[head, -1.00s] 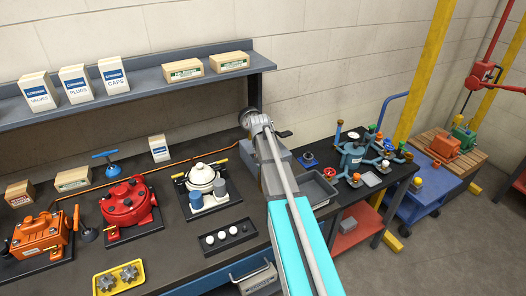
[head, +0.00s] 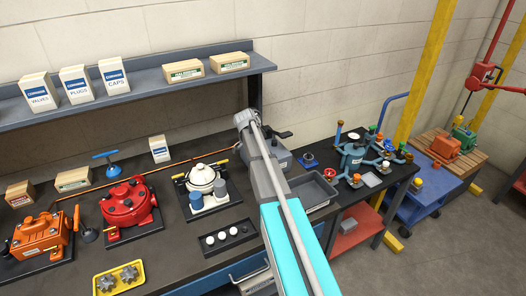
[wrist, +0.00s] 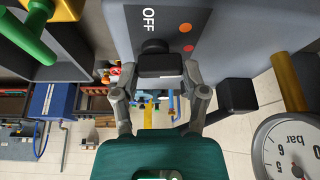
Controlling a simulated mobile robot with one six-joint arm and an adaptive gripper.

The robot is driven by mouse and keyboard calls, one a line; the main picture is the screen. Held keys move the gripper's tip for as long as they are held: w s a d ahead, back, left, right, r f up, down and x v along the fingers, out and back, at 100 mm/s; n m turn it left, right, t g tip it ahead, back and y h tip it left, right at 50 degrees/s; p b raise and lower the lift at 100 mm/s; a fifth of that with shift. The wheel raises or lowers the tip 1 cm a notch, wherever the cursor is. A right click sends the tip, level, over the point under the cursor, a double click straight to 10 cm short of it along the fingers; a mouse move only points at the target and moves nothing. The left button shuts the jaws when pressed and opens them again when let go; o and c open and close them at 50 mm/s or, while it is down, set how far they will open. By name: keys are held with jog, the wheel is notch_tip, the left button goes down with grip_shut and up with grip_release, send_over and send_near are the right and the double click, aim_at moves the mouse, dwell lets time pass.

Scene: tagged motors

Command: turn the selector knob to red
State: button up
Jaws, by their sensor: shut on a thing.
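The selector knob (wrist: 160,66) is black and stands out from a grey box (wrist: 235,30) in the wrist view. The box face carries the word OFF, an orange dot (wrist: 185,27) and a red dot (wrist: 188,48) close by the knob. My gripper (wrist: 160,75) has a finger on each side of the knob and is shut on it. I cannot tell which mark the knob points to. In the head view the grey box (head: 281,160) stands partly behind my arm, which hides the knob and my fingertips.
A round pressure gauge (wrist: 292,150) and a brass pipe (wrist: 287,82) are close on the right in the wrist view. A green-handled part (wrist: 38,35) is at upper left. In the head view, a grey tray (head: 313,190) and a blue valve manifold (head: 352,158) stand right of the box.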

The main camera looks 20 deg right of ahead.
jog(key=shift+m, duration=0.5)
jog(key=o, duration=1.2)
jog(key=shift+c, duration=0.2)
